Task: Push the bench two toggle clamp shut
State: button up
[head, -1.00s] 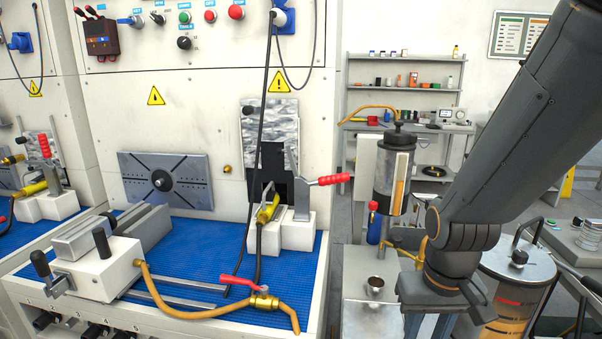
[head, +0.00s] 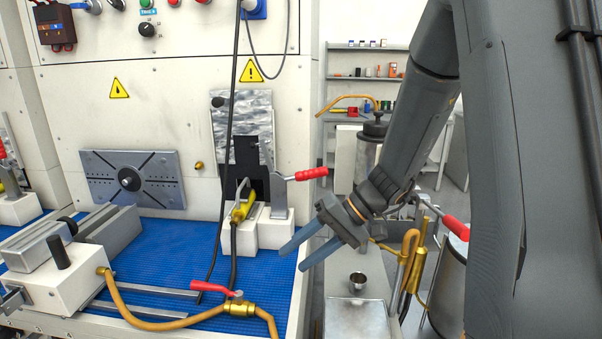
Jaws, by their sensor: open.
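The toggle clamp (head: 278,190) stands on a white block at the back right of the blue-matted bench in front of me. Its red handle (head: 311,173) sticks out to the right, nearly level. A yellow connector (head: 243,207) with a dark hose sits just left of it. My gripper (head: 294,258) is open and empty, its two blue-grey fingers pointing left over the bench's right edge. It appears below and to the right of the clamp, apart from the handle. No bench number is readable, so I cannot tell which bench is two.
A brass valve with a red lever (head: 239,308) and an orange hose lies at the bench front. A grey vise (head: 105,232) stands at left. A small metal cup (head: 357,281) stands right of the bench. Another red-handled clamp (head: 3,150) shows at the left edge.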

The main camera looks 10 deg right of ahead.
aim_at(323, 174)
jog(key=w+d+r+t+y, duration=0.1)
jog(key=w+d+r+t, duration=0.2)
jog(key=w, duration=0.3)
jog(key=w+d+r+t+y, duration=0.1)
jog(key=w+d+r+t, duration=0.2)
jog(key=w, duration=0.3)
jog(key=w+d+r+t+y, duration=0.2)
jog(key=w+d+r+t, duration=0.2)
jog(key=w+d, duration=0.1)
jog(key=shift+w+d+r, duration=0.15)
jog(key=shift+w, duration=0.7)
jog(key=shift+w+a, duration=0.25)
jog(key=shift+a, duration=0.05)
jog(key=p+x, duration=0.2)
jog(key=x, duration=0.4)
jog(key=shift+w+a, duration=0.2)
jog(key=shift+c, duration=0.5)
grip_shut()
